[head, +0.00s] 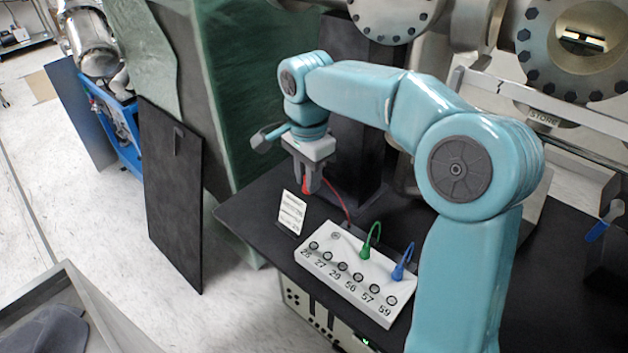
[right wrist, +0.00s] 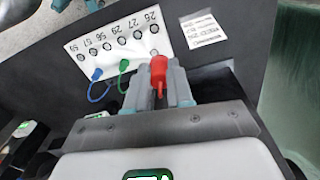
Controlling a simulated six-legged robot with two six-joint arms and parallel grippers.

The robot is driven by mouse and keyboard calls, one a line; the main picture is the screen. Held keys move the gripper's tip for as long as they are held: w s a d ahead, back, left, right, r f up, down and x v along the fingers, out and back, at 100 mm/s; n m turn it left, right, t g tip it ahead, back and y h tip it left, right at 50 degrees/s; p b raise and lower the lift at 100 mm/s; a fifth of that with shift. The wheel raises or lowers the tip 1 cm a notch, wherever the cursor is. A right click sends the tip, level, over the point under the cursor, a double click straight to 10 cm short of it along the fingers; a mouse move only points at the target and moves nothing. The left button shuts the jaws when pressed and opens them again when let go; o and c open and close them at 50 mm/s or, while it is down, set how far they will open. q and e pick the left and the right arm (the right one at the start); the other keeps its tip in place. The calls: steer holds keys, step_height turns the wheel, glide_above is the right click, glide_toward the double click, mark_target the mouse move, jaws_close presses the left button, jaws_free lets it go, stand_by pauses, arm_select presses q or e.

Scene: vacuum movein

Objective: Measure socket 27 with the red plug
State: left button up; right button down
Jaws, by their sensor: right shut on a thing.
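A white socket box (head: 340,244) lies on the black table, with a row of round sockets numbered 26, 27, 29, 56, 57 and 59. Socket 27 (head: 328,256) is second from the left; in the right wrist view socket 27 (right wrist: 138,34) is second from the right. My right gripper (head: 308,186) is shut on the red plug (right wrist: 158,72), above the table behind the box's left end. The red plug (head: 306,187) shows between the fingers, apart from socket 27. Its red cable runs toward the box. My left gripper is out of view.
A green plug (head: 367,250) and a blue plug (head: 398,272) stand in the box's back row. A white printed card (head: 291,212) stands left of the box. Metal chamber flanges (head: 570,50) rise behind the table. A dark panel (head: 172,190) stands at left.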

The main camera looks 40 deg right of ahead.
steer(key=shift+s+d+f+b, duration=0.1)
steer(key=shift+s+f+b, duration=0.8)
steer(key=shift+f, duration=1.8)
steer(key=shift+s+d+f+b, duration=0.1)
steer(key=shift+s+f+b, duration=0.8)
steer(key=shift+f, duration=1.85)
steer(key=shift+s+d+f+b, duration=0.1)
steer(key=shift+s+f+b, duration=0.8)
steer(key=shift+f, duration=1.8)
steer(key=shift+s, duration=0.1)
steer(key=shift+f+b, duration=1.05)
steer(key=shift+f, duration=0.1)
steer(key=c, duration=0.9)
jaws_free()
steer(key=shift+r, duration=0.1)
